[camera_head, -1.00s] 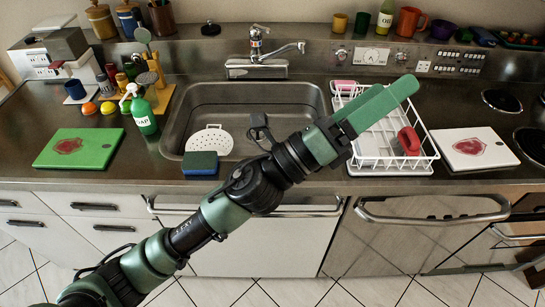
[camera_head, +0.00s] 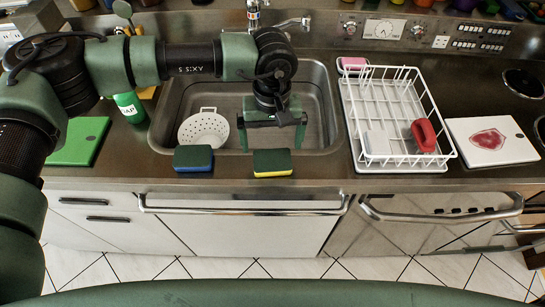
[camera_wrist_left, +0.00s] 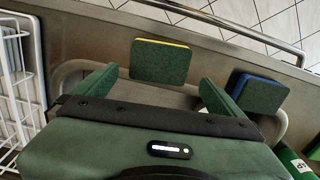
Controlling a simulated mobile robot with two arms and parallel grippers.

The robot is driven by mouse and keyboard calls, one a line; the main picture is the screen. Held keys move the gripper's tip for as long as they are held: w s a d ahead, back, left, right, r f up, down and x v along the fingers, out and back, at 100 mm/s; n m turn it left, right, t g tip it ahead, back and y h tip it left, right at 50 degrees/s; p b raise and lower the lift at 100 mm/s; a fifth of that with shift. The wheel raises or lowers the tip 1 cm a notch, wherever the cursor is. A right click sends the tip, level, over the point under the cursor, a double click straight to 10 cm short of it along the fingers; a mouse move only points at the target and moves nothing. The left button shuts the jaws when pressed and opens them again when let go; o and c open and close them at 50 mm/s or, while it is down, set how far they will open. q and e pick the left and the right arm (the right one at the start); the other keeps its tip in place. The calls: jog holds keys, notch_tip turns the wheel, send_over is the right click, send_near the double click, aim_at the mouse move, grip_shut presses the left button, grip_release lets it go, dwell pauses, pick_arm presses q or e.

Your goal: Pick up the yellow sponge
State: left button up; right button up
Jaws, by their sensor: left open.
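The yellow sponge (camera_head: 272,162) lies on the front edge of the sink, with a dark green scouring top and a yellow front side. It also shows in the left wrist view (camera_wrist_left: 160,62). My left gripper (camera_head: 272,138) is open and empty, pointing down over the sink just behind the sponge. In the left wrist view the two green fingers of my left gripper (camera_wrist_left: 157,76) stand wide apart, one to each side of the sponge's near edge. The sponge appears clear of both fingers. My right gripper is not in view.
A blue-sided sponge (camera_head: 193,158) lies to the left on the same edge. A white strainer (camera_head: 203,129) sits in the sink (camera_head: 325,115). A white dish rack (camera_head: 400,166) stands right of the sink, holding a red item (camera_head: 423,135). A green soap bottle (camera_head: 130,108) stands left.

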aim_at(273, 159)
pick_arm(q)
jog(key=f+p, duration=0.1)
jog(key=f, duration=0.1)
jog(key=f+p, duration=0.1)
jog(key=f, duration=0.1)
jog(key=shift+s+f+p, duration=0.2)
jog(key=shift+f+p, duration=0.05)
jog(key=shift+p, duration=0.15)
jog(key=shift+d+f, duration=0.1)
jog(key=shift+f, duration=0.4)
jog(key=c, duration=1.1)
jog(key=shift+c, duration=0.2)
